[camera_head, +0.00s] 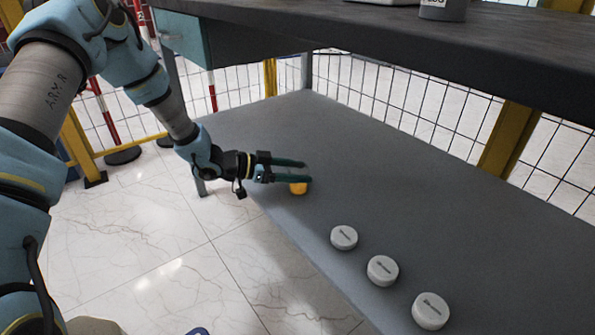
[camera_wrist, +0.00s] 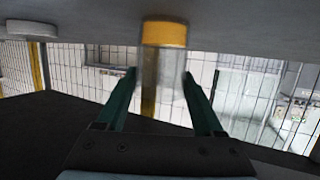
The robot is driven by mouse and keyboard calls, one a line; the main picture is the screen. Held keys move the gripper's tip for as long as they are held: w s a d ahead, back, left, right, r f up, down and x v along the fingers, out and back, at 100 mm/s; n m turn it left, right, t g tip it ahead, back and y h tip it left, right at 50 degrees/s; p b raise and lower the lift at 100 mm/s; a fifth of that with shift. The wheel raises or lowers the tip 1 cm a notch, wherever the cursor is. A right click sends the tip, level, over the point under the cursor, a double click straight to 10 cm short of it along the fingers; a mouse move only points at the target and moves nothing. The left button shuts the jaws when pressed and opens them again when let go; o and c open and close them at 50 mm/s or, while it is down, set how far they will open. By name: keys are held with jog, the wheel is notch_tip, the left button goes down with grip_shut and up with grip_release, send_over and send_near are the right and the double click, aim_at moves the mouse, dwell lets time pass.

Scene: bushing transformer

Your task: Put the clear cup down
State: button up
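The clear cup (camera_wrist: 164,75) has a see-through body and a yellow end (camera_wrist: 165,33). In the wrist view, which looks upside down, its yellow end is against the grey shelf surface and its clear body is between my fingers. In the head view only the yellow end (camera_head: 298,188) shows clearly, at the shelf, just below my fingertips. My gripper (camera_head: 304,171) reaches in from the left with its two green fingers apart. In the wrist view my gripper (camera_wrist: 160,76) has one finger on each side of the cup; whether both touch it is unclear.
The grey lower shelf (camera_head: 400,200) is bare around the cup. Three white round lidded pieces (camera_head: 344,237), (camera_head: 382,270), (camera_head: 431,310) stand along its front edge at the right. The dark tabletop (camera_head: 450,45) overhangs above. A wire fence (camera_head: 400,95) stands behind.

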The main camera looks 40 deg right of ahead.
jog(key=o, duration=0.4)
jog(key=shift+r, duration=0.15)
jog(key=w+a+r+n+t+y+p, duration=0.1)
jog(key=w+a+r+n+t+y, duration=0.2)
jog(key=w+a, duration=0.55)
jog(key=w+a+r+n+t+y+p, duration=0.15)
jog(key=w+a+r+n+t, duration=0.3)
jog(key=a, duration=0.65)
jog(key=w+a+r+n+t+y, duration=0.2)
jog(key=w+a+n+t+y, duration=0.15)
jog(key=w+a, duration=0.55)
jog(key=s+a+r+n+y, duration=0.1)
jog(key=s+a+n+y, duration=0.1)
jog(key=a, duration=0.4)
jog(key=s+a+r+n+y, duration=0.1)
jog(key=s+a+r+n, duration=0.1)
jog(key=a, duration=0.5)
jog(key=s+a+n+g, duration=0.1)
jog(key=s+a+n, duration=0.1)
jog(key=s, duration=0.2)
jog(key=s+a+r+n+g+y, duration=0.1)
jog(key=s+a+n, duration=0.1)
jog(key=s, duration=0.3)
jog(key=s+a+r+n+g+y, duration=0.1)
jog(key=s+a+n, duration=0.2)
jog(key=s, duration=0.2)
jog(key=shift+a+r, duration=0.25)
jog(key=shift+a, duration=0.05)
